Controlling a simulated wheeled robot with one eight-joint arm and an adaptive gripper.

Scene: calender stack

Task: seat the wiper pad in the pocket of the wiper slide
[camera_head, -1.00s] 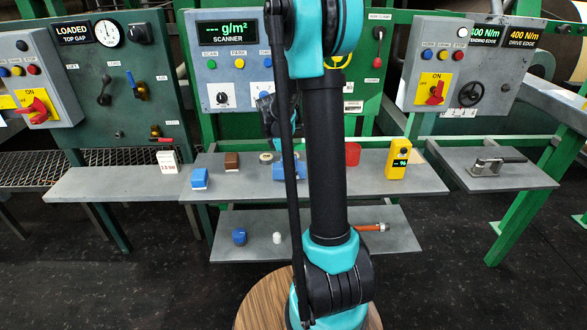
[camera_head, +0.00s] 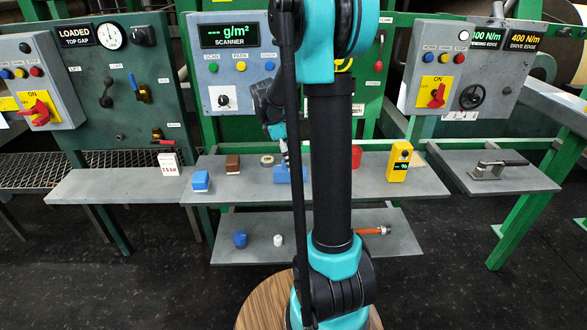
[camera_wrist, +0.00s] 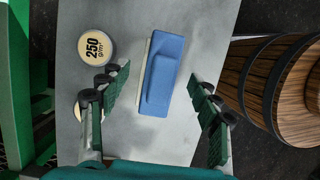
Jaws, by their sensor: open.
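A blue block with a raised ridge and a pale strip along one long edge, seemingly the wiper pad (camera_wrist: 167,68), lies on the grey shelf (camera_wrist: 215,25) in the wrist view. It shows partly in the head view (camera_head: 282,174), with my arm in front. My gripper (camera_wrist: 158,73) is open, its fingertips on either side of the block with gaps, and nothing is held. In the head view my gripper (camera_head: 285,148) is low over the shelf and mostly behind my arm. I cannot pick out the wiper slide or its pocket.
A round disc marked 250 g/m² (camera_wrist: 96,45) lies left of the block; another disc is partly hidden by the left finger. A brown block (camera_head: 233,164), a blue block with white base (camera_head: 201,181) and a yellow meter (camera_head: 399,162) stand along the shelf. Its front strip is clear.

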